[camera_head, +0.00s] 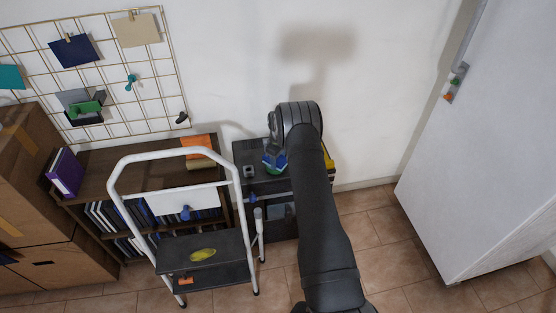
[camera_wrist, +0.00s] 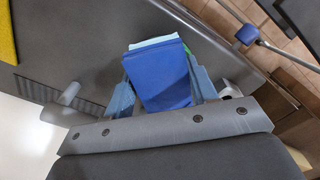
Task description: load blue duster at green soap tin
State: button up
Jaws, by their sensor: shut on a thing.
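My gripper (camera_wrist: 162,92) is shut on the blue duster (camera_wrist: 160,75), a folded blue block between its pale blue fingers in the wrist view. In the head view the gripper (camera_head: 275,156) hangs over the dark cabinet top, and the duster is mostly hidden there. A strip of green (camera_wrist: 193,68) shows beside the duster in the wrist view, and some green (camera_head: 270,172) shows under the gripper in the head view. This is likely the green soap tin, mostly covered. I cannot tell whether the duster touches it or is inside it.
The dark cabinet (camera_head: 247,153) bears a small grey object (camera_head: 249,171) left of the gripper. A yellow thing (camera_head: 329,160) lies behind my arm. A white step stool (camera_head: 118,190) stands in front of the low bookshelf (camera_head: 110,168).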

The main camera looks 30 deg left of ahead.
jog(key=shift+r, duration=3.45)
